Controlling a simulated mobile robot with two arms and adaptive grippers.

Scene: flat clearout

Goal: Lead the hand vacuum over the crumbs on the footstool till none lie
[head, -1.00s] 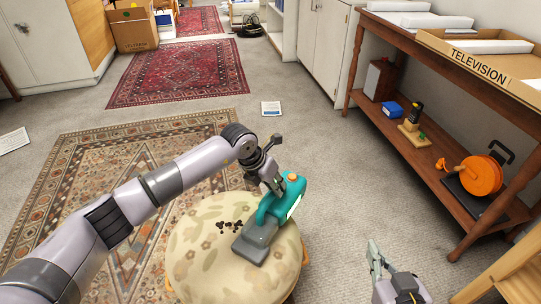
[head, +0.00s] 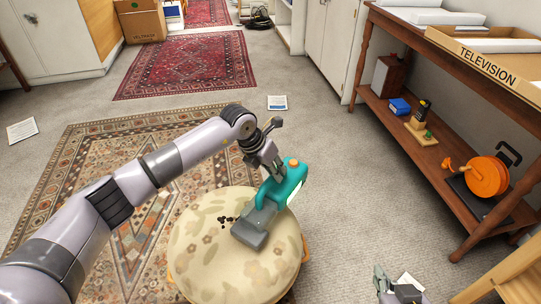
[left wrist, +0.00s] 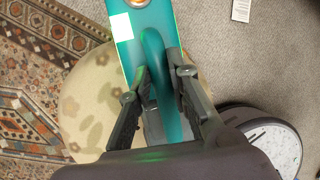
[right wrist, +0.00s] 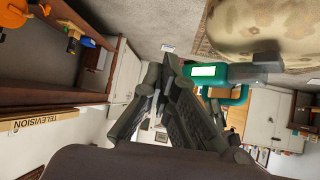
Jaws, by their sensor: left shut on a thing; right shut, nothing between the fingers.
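The round, flowered cream footstool (head: 205,262) stands on the patterned rug. A small dark cluster of crumbs (head: 225,221) lies on its top, just left of the vacuum's grey nozzle (head: 250,232). The teal hand vacuum (head: 291,181) slants over the footstool's right side, its nozzle low at the top; exact contact is unclear. My left gripper (head: 272,168) is shut on its handle; the left wrist view shows fingers on both sides of the teal handle (left wrist: 154,55). My right gripper (head: 382,278) is shut and empty, right of the footstool, low in the picture.
A wooden shelf unit (head: 425,155) along the right holds an orange reel (head: 486,176) and a box marked TELEVISION (head: 490,62). White cards lie on the carpet (head: 277,102) behind and at the left (head: 21,130). Carpet between footstool and shelf is mostly clear.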

